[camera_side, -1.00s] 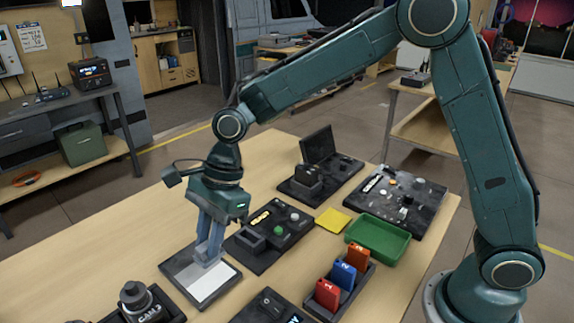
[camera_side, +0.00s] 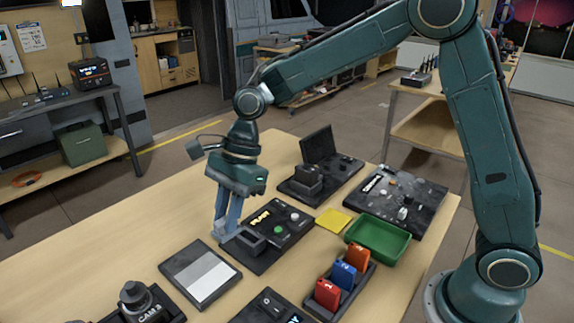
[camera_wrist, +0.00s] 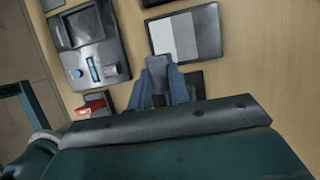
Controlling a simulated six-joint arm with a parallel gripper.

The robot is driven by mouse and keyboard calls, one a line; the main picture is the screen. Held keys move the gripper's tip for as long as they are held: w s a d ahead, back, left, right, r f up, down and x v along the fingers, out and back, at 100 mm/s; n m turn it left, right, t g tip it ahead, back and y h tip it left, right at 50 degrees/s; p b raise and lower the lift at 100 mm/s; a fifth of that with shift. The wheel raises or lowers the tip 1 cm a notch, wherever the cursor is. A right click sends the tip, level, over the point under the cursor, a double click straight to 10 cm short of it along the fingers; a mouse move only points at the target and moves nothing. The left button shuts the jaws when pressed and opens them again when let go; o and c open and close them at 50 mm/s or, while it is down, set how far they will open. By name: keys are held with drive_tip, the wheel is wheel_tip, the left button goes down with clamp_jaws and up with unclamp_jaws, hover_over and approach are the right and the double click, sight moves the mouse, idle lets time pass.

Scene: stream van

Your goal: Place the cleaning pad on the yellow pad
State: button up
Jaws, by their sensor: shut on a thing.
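My gripper (camera_side: 224,236) is shut on a small grey-blue piece that looks like the cleaning pad (camera_wrist: 157,84). Most of the piece is hidden between the fingers in the side view, so I cannot make out its whole shape. My gripper is just above the far right edge of the black, grey and white card (camera_side: 186,265), beside the near left end of the dark tray with a yellow label. The flat yellow pad (camera_side: 333,220) lies bare on the table, to the right of that tray. I do not see the yellow pad in the wrist view.
The dark labelled tray (camera_side: 262,256) stands between my gripper and the yellow pad. A green bin (camera_side: 378,240) is right of the pad, and a dark board (camera_side: 420,205) lies behind it. Red, blue and orange blocks (camera_side: 345,273) stand in a holder in front.

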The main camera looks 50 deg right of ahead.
drive_tip(key=s+d+r, duration=0.1)
drive_tip(key=d+r, duration=0.2)
drive_tip(key=d, duration=0.5)
drive_tip(key=s+d+r, duration=0.1)
drive_tip(key=d+r, duration=0.1)
drive_tip(key=d, duration=0.5)
wheel_tip(320, 180, up, 4)
hover_over(331, 222)
drive_tip(key=d, duration=0.2)
drive_tip(key=shift+r, duration=0.15)
wheel_tip(331, 222, down, 20)
drive_tip(key=shift+a, duration=0.1)
idle(0.3)
drive_tip(key=o, duration=0.9)
